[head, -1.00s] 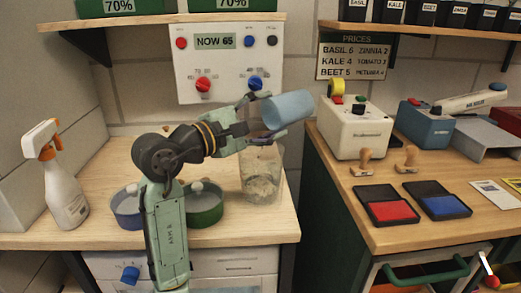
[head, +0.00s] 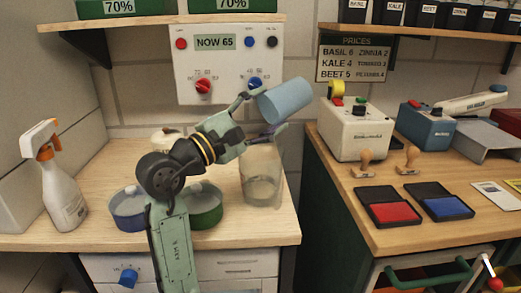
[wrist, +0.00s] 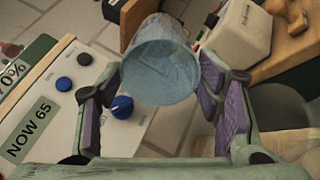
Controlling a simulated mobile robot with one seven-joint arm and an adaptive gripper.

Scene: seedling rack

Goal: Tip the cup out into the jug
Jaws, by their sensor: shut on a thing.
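A plain blue cup (head: 285,101) is held in the air, tipped well over on its side, above and slightly right of the jug's mouth. Its left end sits lower than its right end. My gripper (head: 268,112) is shut on the cup, one finger above and one below. The wrist view shows the cup (wrist: 163,75) between the two finger pads. The clear jug (head: 261,172) stands upright on the wooden bench, with a shallow layer low inside it. I cannot make out anything left in the cup.
Blue (head: 128,210) and green (head: 205,207) round pots stand left of the jug. A spray bottle (head: 60,185) is farther left. A control panel (head: 225,65) is on the wall behind. A gap separates this bench from the right counter (head: 345,190), which holds stamps and ink pads.

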